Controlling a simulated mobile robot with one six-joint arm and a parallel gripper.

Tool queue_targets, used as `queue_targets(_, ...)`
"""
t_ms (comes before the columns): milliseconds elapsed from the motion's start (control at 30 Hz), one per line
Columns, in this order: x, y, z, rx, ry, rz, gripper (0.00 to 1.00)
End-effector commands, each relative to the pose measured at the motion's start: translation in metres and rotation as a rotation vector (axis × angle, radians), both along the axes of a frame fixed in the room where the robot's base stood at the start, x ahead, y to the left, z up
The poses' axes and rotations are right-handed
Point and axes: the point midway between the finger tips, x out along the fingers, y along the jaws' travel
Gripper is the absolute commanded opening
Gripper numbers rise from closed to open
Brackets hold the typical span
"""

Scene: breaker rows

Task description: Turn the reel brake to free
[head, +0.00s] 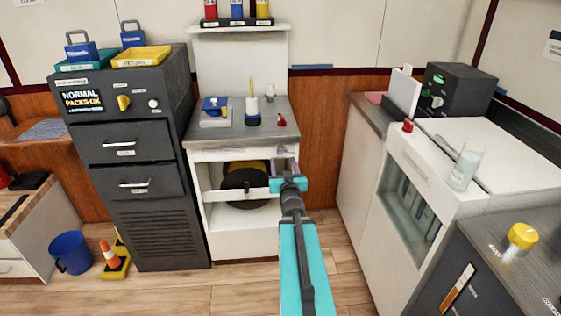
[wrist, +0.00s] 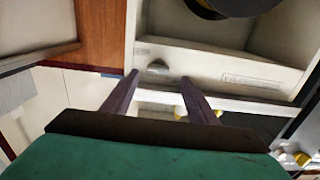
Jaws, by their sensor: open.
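A dark reel (head: 240,186) with a yellow part sits in the open bay of the white cabinet in the middle; its edge also shows at the top of the wrist view (wrist: 238,6). A small grey knob (wrist: 158,68) is on the white front panel (wrist: 215,68), which shows above the reel in the head view (head: 235,154). The panel's label is too blurred to read, so I cannot tell the brake's setting. My gripper (head: 285,164) is open and empty in front of the panel's right end. In the wrist view the gripper's fingertips (wrist: 158,77) lie either side of the knob, with no clear contact.
A white rail (head: 235,195) crosses the bay in front of the reel. On the countertop above are a blue-and-white device (head: 215,110), a white bottle (head: 252,108) and a red lever (head: 281,120). A dark drawer cabinet (head: 135,160) stands left, a white counter (head: 425,170) right. Wooden floor lies between.

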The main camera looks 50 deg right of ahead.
Motion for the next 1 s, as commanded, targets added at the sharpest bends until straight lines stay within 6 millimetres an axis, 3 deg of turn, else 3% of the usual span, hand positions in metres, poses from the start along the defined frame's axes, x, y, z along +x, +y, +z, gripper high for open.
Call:
queue_targets(667, 0.003, -0.006, -0.002, -0.003, -0.001, -0.011, 0.53)
queue_targets(1000, 0.029, -0.027, 0.000, -0.004, 0.000, -0.010, 0.53)
